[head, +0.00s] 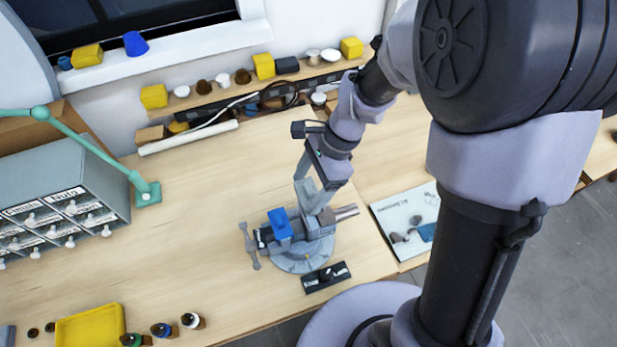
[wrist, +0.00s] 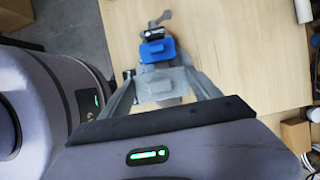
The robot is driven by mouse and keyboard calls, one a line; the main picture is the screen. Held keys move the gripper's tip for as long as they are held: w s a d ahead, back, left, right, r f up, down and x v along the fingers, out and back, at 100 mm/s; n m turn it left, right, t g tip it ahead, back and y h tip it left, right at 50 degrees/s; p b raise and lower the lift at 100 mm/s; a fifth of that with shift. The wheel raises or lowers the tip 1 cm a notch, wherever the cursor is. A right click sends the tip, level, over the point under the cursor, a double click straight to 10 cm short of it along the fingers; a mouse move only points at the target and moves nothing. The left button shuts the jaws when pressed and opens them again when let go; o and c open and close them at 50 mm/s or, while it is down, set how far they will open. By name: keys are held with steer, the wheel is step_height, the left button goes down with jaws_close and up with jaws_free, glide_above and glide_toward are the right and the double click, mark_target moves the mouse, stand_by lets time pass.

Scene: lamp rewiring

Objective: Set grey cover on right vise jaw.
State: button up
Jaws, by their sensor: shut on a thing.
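The grey vise (head: 300,258) stands on the wooden bench on a round base. A blue cover (head: 279,226) sits on its left jaw; the blue cover also shows in the wrist view (wrist: 158,50). My gripper (head: 316,208) points down at the right jaw, its two fingers shut on the grey cover (wrist: 166,86). In the wrist view the grey cover lies between the fingertips, beside the blue cover. The cover is at the right jaw, but I cannot tell whether it is fully seated. The fingers and similar grey colours hide most of the right jaw.
A small black tray (head: 326,277) lies in front of the vise. A white sheet (head: 408,222) with small parts lies to the right. The grey drawer cabinet (head: 75,195) and yellow tray (head: 90,328) are at left. The bench between cabinet and vise is clear.

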mark_target(304, 217)
steer(key=shift+d, duration=0.2)
steer(key=shift+s+a+f+b, duration=0.15)
steer(key=shift+a+f+b, duration=0.25)
steer(key=shift+f+b, duration=0.2)
step_height(304, 217, down, 8)
steer(key=b, duration=0.7)
steer(key=shift+d, duration=0.1)
steer(key=shift+s+f, duration=0.1)
steer(key=shift+d+f, duration=0.1)
steer(key=o, duration=1.5)
steer(key=shift+f, duration=0.1)
steer(key=p+v, duration=0.2)
steer(key=v, duration=0.7)
steer(key=p+v, duration=0.2)
steer(key=v, duration=0.7)
steer(key=shift+a+p, duration=0.2)
steer(key=shift+p, duration=0.1)
